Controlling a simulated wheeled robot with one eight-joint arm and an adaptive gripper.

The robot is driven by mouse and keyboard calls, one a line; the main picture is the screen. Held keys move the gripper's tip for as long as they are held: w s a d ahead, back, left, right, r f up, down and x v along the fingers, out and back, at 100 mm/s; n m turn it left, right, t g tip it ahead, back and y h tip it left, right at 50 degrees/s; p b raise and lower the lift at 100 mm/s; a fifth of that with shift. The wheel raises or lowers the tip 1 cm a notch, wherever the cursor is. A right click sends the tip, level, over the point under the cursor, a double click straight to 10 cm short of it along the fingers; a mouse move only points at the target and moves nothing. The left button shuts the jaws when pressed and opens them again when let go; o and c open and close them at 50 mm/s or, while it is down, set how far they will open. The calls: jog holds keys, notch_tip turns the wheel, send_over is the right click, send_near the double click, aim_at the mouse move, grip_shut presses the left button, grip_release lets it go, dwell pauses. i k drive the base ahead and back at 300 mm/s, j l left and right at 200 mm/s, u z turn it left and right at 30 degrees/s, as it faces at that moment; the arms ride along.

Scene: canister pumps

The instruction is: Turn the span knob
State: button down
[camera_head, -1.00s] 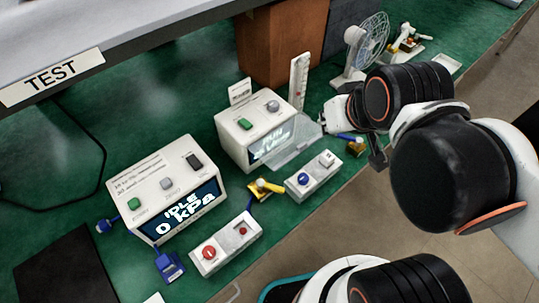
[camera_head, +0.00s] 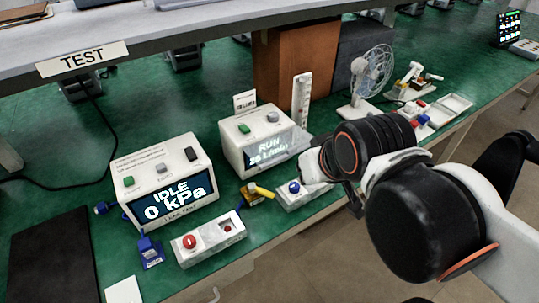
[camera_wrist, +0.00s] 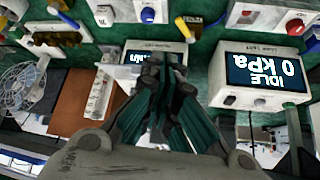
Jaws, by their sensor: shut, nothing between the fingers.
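No label reading span is legible, so I cannot tell which knob it names. A white control box (camera_head: 290,199) carries a blue knob (camera_head: 294,187); my arm covers its right part in the head view. The blue knob also shows in the wrist view (camera_wrist: 147,15). Another white box (camera_head: 212,243) has a red knob (camera_head: 190,243). My gripper (camera_wrist: 163,62) is shut and empty in the wrist view, its fingers in front of the running meter's display. My arm hides the fingers in the head view.
The running meter (camera_head: 258,139) and the idle meter (camera_head: 165,182), reading 0 kPa, stand on the green bench. A yellow-handled valve (camera_head: 257,191) lies between the control boxes. A flow tube (camera_head: 301,99) and a fan (camera_head: 371,72) stand behind. A grey shelf overhangs at the back.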

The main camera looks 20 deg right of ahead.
aim_at(274, 116)
jog(key=i+l, duration=0.65)
jog(key=l, duration=0.15)
